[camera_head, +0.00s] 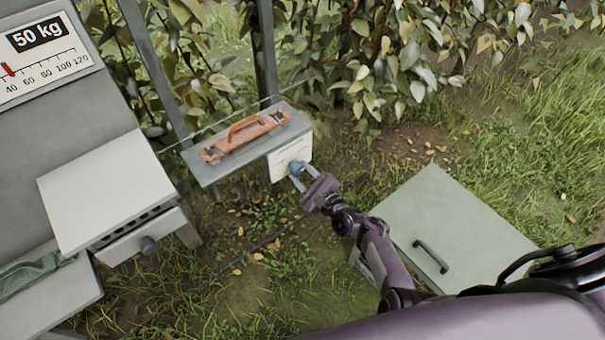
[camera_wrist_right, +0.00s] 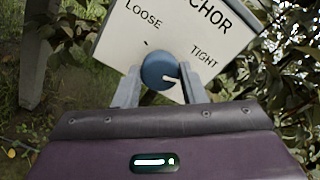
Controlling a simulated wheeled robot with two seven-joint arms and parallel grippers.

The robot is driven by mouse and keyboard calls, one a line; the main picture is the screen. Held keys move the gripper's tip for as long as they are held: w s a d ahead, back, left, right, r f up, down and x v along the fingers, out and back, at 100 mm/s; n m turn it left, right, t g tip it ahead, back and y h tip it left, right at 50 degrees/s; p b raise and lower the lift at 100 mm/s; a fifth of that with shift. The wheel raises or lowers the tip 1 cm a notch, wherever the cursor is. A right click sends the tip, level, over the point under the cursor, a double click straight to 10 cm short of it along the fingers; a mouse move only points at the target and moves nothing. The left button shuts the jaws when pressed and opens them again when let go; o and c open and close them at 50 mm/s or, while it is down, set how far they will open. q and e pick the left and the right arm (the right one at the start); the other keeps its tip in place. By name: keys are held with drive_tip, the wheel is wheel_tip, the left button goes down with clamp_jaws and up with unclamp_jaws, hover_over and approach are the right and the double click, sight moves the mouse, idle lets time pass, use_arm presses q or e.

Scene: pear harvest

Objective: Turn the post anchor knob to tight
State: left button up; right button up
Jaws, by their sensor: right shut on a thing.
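The post anchor knob (camera_head: 295,168) is a small blue round knob on a white panel (camera_head: 283,162) at the end of a grey shelf. In the right wrist view the knob (camera_wrist_right: 160,70) has a white pointer line that points right and slightly down, on the TIGHT side of the panel (camera_wrist_right: 185,30). LOOSE is printed at its upper left and TIGHT at its right. My right gripper (camera_head: 301,173) is shut on the knob, with one finger on each side. My left gripper is not in view.
An orange spirit-level-like tool (camera_head: 243,137) lies on the grey shelf (camera_head: 205,172). A white box (camera_head: 105,190) with a dark knob (camera_head: 148,245) stands at left, under a 50 kg scale (camera_head: 40,50). A pale green lidded box (camera_head: 450,215) stands at right. Leafy plants grow behind.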

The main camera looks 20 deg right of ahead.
drive_tip(key=o, duration=1)
drive_tip(key=v, duration=0.8)
drive_tip(key=shift+p, duration=0.3)
